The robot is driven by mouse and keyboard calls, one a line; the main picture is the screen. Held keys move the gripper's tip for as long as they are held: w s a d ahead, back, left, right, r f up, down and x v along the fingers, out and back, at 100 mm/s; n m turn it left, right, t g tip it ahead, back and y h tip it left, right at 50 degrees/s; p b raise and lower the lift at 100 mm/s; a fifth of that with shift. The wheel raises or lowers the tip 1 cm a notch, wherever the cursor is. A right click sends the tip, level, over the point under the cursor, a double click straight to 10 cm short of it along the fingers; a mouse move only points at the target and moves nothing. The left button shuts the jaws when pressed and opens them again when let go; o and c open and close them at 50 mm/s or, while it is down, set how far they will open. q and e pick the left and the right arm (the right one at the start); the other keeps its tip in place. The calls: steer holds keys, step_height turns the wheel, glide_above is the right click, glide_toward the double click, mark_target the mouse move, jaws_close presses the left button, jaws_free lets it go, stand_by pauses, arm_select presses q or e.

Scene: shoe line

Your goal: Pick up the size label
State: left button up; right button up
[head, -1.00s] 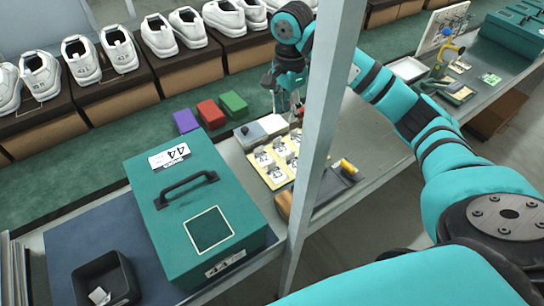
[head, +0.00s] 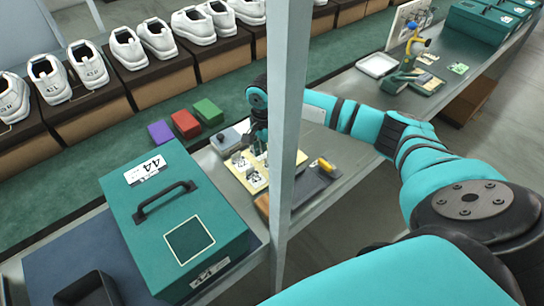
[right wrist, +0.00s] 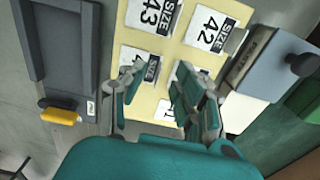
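White size labels lie in rows on a pale yellow card (right wrist: 185,52). In the right wrist view a "43" label (right wrist: 155,14) and a "42" label (right wrist: 208,28) are clear. Below them, a label starting with "4" (right wrist: 140,63) is partly covered by my left-hand finger, and others are partly hidden behind the fingers. My right gripper (right wrist: 157,82) is open and empty, its fingertips over the card's middle rows. I cannot tell whether they touch it. In the head view the right gripper (head: 259,146) is above the card (head: 247,178), partly behind a post. My left gripper is not in view.
A grey post (head: 289,120) stands in front of the bench. A teal box (head: 180,215) marked 44 is left of the card. Purple, red and green blocks (head: 185,124) lie behind.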

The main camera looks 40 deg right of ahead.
mark_target(266, 163)
step_height(266, 163, down, 2)
steer(key=shift+f, duration=0.1)
jaws_close()
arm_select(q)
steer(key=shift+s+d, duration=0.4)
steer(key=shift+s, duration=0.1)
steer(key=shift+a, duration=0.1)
arm_select(e)
step_height(266, 163, up, 10)
stand_by(0.5)
